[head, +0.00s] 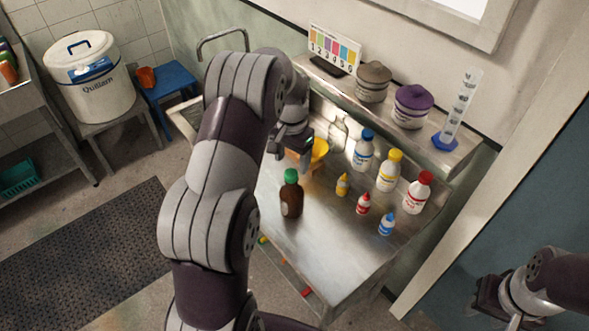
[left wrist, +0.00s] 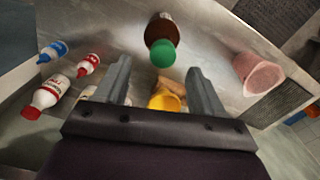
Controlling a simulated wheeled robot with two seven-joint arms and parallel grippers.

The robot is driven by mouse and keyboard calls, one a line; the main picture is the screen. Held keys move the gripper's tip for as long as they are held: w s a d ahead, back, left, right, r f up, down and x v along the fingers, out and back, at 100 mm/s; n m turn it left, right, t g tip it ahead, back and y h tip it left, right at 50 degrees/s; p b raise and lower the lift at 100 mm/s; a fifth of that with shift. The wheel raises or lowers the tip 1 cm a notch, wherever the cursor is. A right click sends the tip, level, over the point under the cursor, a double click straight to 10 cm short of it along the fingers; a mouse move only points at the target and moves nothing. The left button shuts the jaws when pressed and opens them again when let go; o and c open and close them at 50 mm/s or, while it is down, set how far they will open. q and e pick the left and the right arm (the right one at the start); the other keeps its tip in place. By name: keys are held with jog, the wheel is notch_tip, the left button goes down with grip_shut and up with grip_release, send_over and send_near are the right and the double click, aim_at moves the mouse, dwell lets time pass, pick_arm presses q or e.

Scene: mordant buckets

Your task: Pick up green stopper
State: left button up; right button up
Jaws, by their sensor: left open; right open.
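The green stopper (head: 291,175) sits on top of a brown bottle (head: 291,199) that stands upright on the metal bench. In the left wrist view the green stopper (left wrist: 162,53) shows end-on, with the brown bottle (left wrist: 161,30) behind it. My left gripper (head: 290,153) is over the bench, behind and above the stopper in the head view. In the left wrist view its two fingers (left wrist: 158,72) are spread and empty, with the stopper in line with the gap, not touched. My right gripper (head: 488,298) is open and empty at the lower right, away from the bench.
A yellow bowl-like vessel (head: 319,152) is close to my left gripper. Several white bottles, such as the red-capped one (head: 417,193), and small dropper bottles stand right of the brown bottle. A pink cup (left wrist: 258,75) stands at the right in the left wrist view. The front bench surface (head: 335,255) is clear.

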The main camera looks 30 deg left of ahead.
aim_at(290, 174)
pick_arm(q)
jog(key=shift+s+a+f+p, duration=0.15)
jog(key=shift+s+f+p, duration=0.15)
jog(key=shift+f+p, duration=0.3)
jog(key=shift+s+a+f+p, duration=0.1)
jog(key=shift+s+f+p, duration=0.15)
jog(key=shift+f+p, duration=0.3)
jog(key=f, duration=0.2)
jog(key=w+f+p, duration=0.1)
jog(key=f, duration=0.1)
jog(key=shift+w+f, duration=0.2)
jog(key=shift+f, duration=0.15)
jog(key=shift+s, duration=0.15)
jog(key=shift+s+r, duration=0.1)
jog(key=shift+r, duration=0.05)
jog(key=c, duration=0.4)
jog(key=shift+s, duration=0.1)
jog(key=c, duration=0.5)
jog(key=shift+c, duration=0.8)
pick_arm(e)
jog(key=r, duration=0.4)
jog(key=shift+s+a+r, duration=0.1)
jog(key=shift+s+r, duration=0.05)
jog(key=shift+s, duration=0.25)
